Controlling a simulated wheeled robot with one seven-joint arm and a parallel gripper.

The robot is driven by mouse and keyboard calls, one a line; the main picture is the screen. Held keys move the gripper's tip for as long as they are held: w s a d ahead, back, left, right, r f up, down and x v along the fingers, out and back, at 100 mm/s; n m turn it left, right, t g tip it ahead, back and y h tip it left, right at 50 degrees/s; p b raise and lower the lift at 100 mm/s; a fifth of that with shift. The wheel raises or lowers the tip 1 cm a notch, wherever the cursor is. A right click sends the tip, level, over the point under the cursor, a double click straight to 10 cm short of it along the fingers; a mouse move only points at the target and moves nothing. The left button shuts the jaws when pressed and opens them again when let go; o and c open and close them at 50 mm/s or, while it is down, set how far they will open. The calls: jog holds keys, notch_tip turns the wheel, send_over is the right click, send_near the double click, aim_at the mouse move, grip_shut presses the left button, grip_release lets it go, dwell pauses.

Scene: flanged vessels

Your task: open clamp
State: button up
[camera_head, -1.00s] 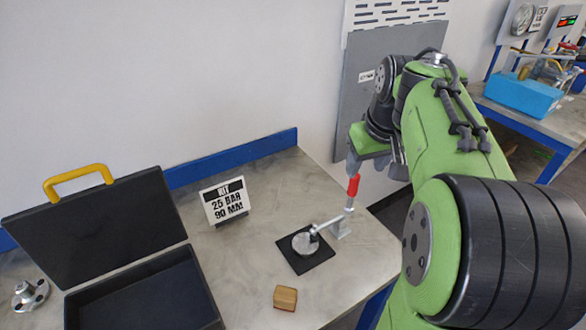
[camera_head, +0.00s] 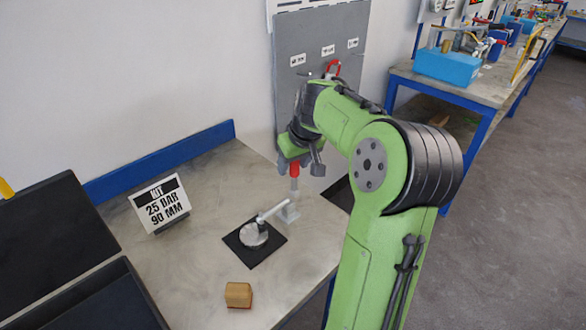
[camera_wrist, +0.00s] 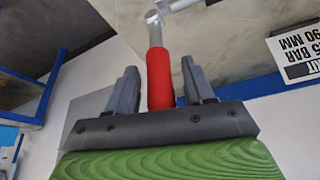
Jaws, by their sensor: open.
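The clamp (camera_head: 290,212) stands on the table with its red handle (camera_head: 294,170) pointing up. Its arm reaches left over a round metal flanged part (camera_head: 253,235) on a black square mat (camera_head: 266,254). My gripper (camera_head: 297,160) is at the top of the red handle. In the wrist view the red handle (camera_wrist: 160,80) stands between the two fingers of my gripper (camera_wrist: 160,84), with a gap to the left finger and a smaller one to the right. The fingers are open. The clamp's grey lever shows above the red grip.
A wooden block (camera_head: 238,295) lies at the table's front. A sign reading 25 BAR 90 MM (camera_head: 160,204) stands at the back left. An open black case (camera_head: 85,300) is at the far left. A grey panel (camera_head: 310,50) is behind my arm.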

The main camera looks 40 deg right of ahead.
jog(key=shift+w+f, duration=0.1)
jog(key=shift+f, duration=0.2)
jog(key=shift+c, duration=0.3)
grip_shut()
